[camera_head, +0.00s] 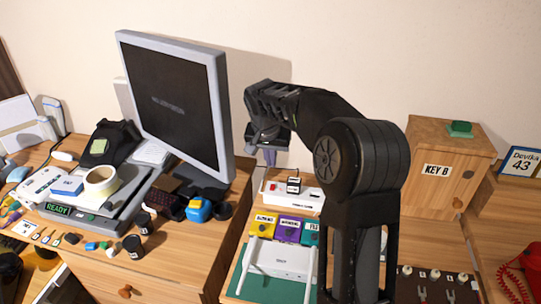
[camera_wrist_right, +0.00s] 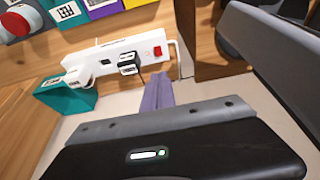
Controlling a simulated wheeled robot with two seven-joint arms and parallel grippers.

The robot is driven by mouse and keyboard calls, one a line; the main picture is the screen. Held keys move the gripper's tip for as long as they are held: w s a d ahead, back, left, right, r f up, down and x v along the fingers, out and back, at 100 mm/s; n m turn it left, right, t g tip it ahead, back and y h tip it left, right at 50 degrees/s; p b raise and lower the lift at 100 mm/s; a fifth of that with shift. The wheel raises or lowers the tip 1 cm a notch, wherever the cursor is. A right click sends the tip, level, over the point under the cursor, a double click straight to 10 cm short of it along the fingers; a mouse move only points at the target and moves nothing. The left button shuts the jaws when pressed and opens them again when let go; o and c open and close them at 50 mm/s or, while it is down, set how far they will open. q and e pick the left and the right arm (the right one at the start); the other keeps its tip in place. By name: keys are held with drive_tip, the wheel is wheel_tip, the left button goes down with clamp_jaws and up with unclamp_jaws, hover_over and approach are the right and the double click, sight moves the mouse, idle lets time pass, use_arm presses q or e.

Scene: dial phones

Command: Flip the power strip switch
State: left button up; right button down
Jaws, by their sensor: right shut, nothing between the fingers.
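The white power strip (camera_head: 309,199) lies on the desk behind the coloured boxes, right of the monitor. A black plug (camera_head: 293,185) sits in it. Its red switch (camera_head: 273,187) is at the left end; in the right wrist view the switch (camera_wrist_right: 158,50) is at the right end of the strip (camera_wrist_right: 92,72), beside the plug (camera_wrist_right: 128,66). My right gripper (camera_head: 269,157) is shut and empty, pointing down above the switch end. In the wrist view its fingertips (camera_wrist_right: 158,84) appear just below the switch; contact cannot be told. My left gripper is out of view.
The monitor (camera_head: 175,95) stands close to the left of my right gripper. Yellow, purple and teal boxes (camera_head: 289,228) and a white router (camera_head: 281,261) are in front of the strip. A wooden key box (camera_head: 448,190) stands to the right. The wall is behind.

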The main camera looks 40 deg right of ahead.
sight(274, 185)
drive_tip(key=x, duration=0.7)
drive_tip(key=p+x, duration=0.1)
drive_tip(key=x, duration=0.2)
drive_tip(key=shift+s+a+f, duration=0.25)
drive_tip(key=shift+f, duration=0.05)
drive_tip(key=shift+d+g+p, duration=0.1)
drive_tip(key=shift+g+p, duration=0.2)
drive_tip(key=shift+p, duration=0.45)
drive_tip(key=shift+f+y, duration=0.2)
drive_tip(key=shift+y, duration=0.3)
drive_tip(key=shift+f, duration=0.15)
